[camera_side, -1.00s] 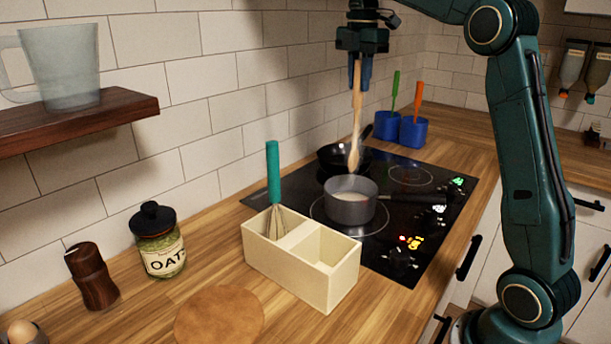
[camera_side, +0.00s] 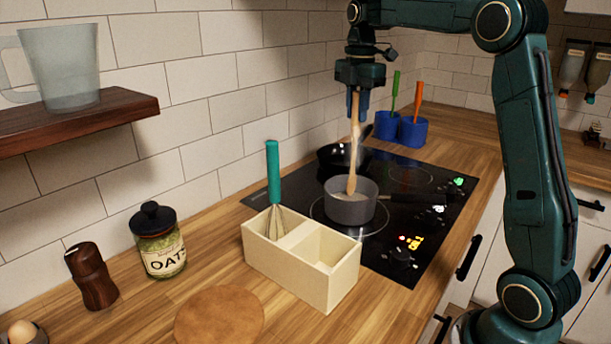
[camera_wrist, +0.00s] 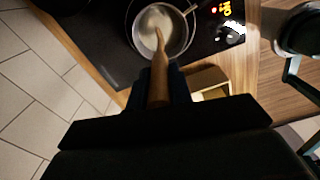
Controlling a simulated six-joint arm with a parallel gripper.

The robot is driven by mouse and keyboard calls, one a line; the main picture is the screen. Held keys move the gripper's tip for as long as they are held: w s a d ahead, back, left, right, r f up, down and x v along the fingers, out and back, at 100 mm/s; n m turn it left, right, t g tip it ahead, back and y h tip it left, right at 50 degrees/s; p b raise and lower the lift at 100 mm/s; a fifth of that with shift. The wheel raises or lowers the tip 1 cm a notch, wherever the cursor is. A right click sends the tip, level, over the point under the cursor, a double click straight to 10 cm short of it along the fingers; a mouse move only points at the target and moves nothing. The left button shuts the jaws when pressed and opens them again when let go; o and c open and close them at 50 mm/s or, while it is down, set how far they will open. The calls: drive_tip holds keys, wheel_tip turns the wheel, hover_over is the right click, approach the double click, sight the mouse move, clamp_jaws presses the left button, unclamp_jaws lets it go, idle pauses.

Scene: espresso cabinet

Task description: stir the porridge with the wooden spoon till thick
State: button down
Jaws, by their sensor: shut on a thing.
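My gripper (camera_side: 357,104) is shut on the upper end of the wooden spoon (camera_side: 354,150), which hangs nearly upright. The spoon's lower end is inside the grey saucepan (camera_side: 350,211) on the black hob. In the wrist view the spoon (camera_wrist: 160,75) reaches down into the pan (camera_wrist: 133,38), and the pale porridge (camera_wrist: 155,22) shows around it. How thick the porridge is cannot be told.
A cream two-compartment box (camera_side: 290,276) with a green-handled whisk (camera_side: 273,180) stands just in front of the hob (camera_side: 425,235). A black frying pan (camera_side: 335,157) sits behind the saucepan. Blue pots (camera_side: 412,133) stand at the back. An oats jar (camera_side: 160,250) is at left.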

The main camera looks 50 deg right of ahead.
sight(356, 132)
drive_tip(key=shift+f, duration=1.8)
drive_tip(key=shift+s, duration=0.1)
